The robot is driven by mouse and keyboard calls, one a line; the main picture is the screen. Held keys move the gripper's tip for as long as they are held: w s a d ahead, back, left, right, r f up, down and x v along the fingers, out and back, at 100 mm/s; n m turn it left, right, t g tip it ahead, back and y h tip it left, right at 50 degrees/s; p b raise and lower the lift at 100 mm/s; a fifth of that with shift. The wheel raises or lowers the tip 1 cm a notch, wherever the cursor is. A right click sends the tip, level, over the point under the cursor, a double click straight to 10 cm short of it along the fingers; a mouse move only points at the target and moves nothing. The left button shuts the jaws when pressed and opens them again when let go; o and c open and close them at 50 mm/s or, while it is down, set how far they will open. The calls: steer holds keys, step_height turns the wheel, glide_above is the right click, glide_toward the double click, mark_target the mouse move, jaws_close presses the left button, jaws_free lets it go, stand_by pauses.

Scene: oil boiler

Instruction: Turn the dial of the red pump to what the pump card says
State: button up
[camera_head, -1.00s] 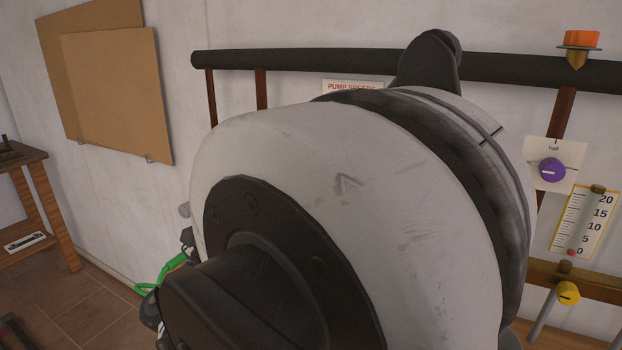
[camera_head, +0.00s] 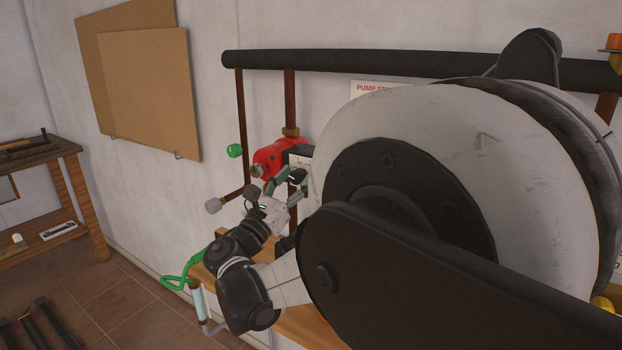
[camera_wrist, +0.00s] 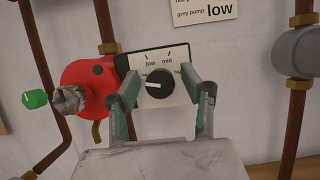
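The red pump (camera_head: 268,160) is on a copper pipe by the wall; it also shows in the wrist view (camera_wrist: 88,86). On its right is a white dial plate (camera_wrist: 180,62) marked "low" and "mid"; other marks are unclear or hidden. The black dial (camera_wrist: 157,83) has a white mark pointing left. My gripper (camera_wrist: 160,76) is open, its green fingers on either side of the dial, with gaps visible. The pump card (camera_head: 368,87) is largely covered by my arm. In the wrist view the card (camera_wrist: 206,12) reads "grey pump low"; its red pump line is cut off.
A green knob (camera_wrist: 35,99) stands left of the pump. A grey round body (camera_wrist: 296,52) sits on the right pipe. A black horizontal pipe (camera_head: 340,64) runs above. A wooden workbench (camera_head: 62,175) stands far left.

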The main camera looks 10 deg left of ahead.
jaws_close()
